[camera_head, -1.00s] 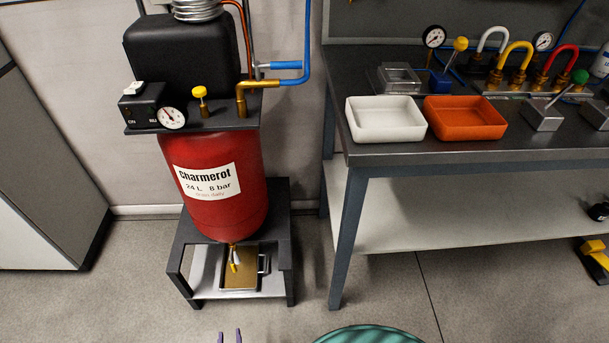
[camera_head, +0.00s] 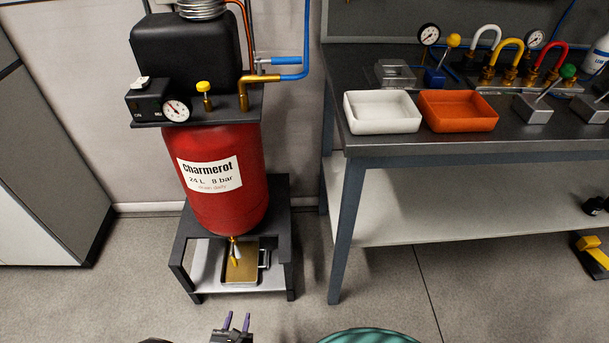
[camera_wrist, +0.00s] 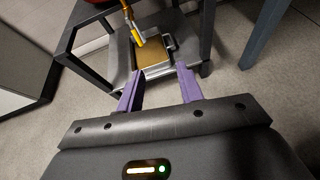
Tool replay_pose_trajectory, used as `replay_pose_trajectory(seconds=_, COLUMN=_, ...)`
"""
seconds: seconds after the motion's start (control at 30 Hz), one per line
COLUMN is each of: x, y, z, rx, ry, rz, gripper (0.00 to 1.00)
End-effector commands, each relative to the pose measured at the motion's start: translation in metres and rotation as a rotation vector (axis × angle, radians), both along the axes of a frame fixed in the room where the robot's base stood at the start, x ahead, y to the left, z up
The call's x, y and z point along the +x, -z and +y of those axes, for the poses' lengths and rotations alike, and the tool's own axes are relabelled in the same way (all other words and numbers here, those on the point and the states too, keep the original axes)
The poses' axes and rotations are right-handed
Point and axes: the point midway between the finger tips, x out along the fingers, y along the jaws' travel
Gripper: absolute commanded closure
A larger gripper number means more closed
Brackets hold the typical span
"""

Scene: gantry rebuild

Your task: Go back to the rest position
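My gripper (camera_head: 237,322) is at the bottom edge of the head view, low in front of the compressor stand. Its two purple fingers are apart with nothing between them. The wrist view also shows the open gripper (camera_wrist: 161,92), with the stand and drain tray (camera_wrist: 154,58) beyond the fingertips. The red compressor tank (camera_head: 222,198) stands upright on the dark stand (camera_head: 283,215). A brass drain valve hangs below the tank over the tray (camera_head: 240,265) on the lower shelf.
A workbench (camera_head: 395,149) at the right carries a white bin (camera_head: 382,112), an orange bin (camera_head: 458,111), gauges and coloured hoses. A grey cabinet (camera_head: 45,170) stands at the left. A green round thing (camera_head: 368,337) shows at the bottom edge. Floor between is clear.

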Motion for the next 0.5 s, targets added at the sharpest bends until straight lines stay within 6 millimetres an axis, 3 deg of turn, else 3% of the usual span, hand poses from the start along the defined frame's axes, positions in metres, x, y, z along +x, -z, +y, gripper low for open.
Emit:
replay_pose_trajectory(seconds=0.27, x=0.045, y=-0.057, z=-0.045, rx=0.081, ry=0.357, rz=0.043, gripper=0.63)
replay_pose_trajectory(seconds=0.5, x=0.076, y=-0.122, z=-0.115, rx=0.220, ry=0.807, rz=0.114, gripper=0.63)
